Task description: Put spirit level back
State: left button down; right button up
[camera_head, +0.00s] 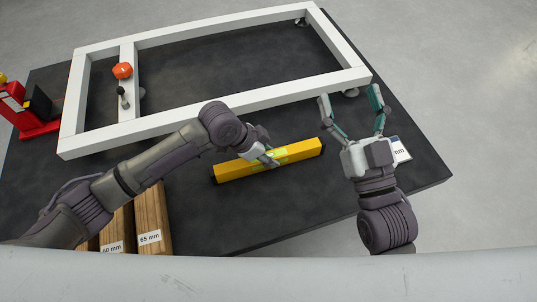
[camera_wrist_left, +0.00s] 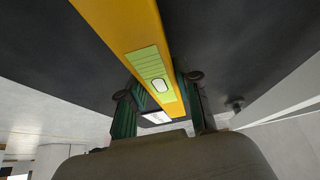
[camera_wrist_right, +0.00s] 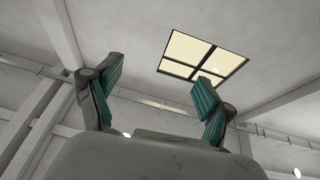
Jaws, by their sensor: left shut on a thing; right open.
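The yellow spirit level (camera_head: 300,150) is over the dark table in front of the white frame, lying slantwise with its right end farther back. My left gripper (camera_head: 271,157) is shut on it near its middle, beside the green vial window. In the left wrist view the level (camera_wrist_left: 133,35) runs between the two fingers (camera_wrist_left: 160,105). I cannot tell whether the level touches the table. My right gripper (camera_head: 352,108) is open and empty, near the frame's front right corner. In the right wrist view its fingers (camera_wrist_right: 155,92) are spread with nothing between them.
A white frame (camera_head: 215,108) with an orange knob (camera_head: 122,71) on its crossbar fills the table's back. A red device (camera_head: 32,118) stands far left. Labelled wooden blocks (camera_head: 153,213) lie front left. A labelled item (camera_head: 400,151) is partly hidden behind my right gripper. The front right table (camera_head: 305,205) is clear.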

pick_arm(q)
jog(key=c, duration=0.8)
grip_release()
jog(key=shift+f, duration=0.1)
